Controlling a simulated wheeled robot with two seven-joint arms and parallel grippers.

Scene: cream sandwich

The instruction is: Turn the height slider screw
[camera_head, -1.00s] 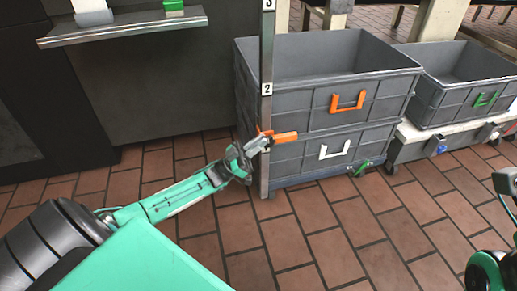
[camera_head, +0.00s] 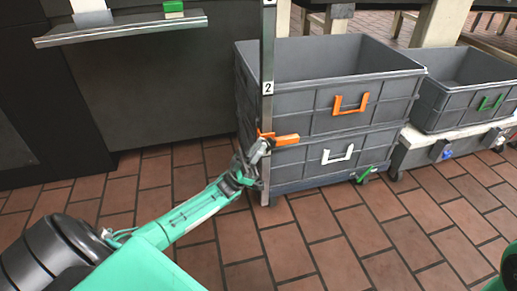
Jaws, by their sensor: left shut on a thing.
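A tall grey metal pole (camera_head: 267,62) with number labels stands in front of the grey crates. An orange height slider (camera_head: 284,140) sits low on the pole, its tab pointing right. My left gripper (camera_head: 258,150) reaches it from the lower left. Its fingers are shut at the slider's near left side, where the screw is hidden between them. The gripper is tilted, with its fingertips against the slider and pole. My right gripper is out of the picture; only a bit of my right arm shows at the lower right.
Two stacked grey crates (camera_head: 390,100) with orange and white handles stand just behind the pole. Another grey crate (camera_head: 455,112) rests on a white wheeled base at right. A metal shelf (camera_head: 125,32) is at the upper left. The brick floor in front is clear.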

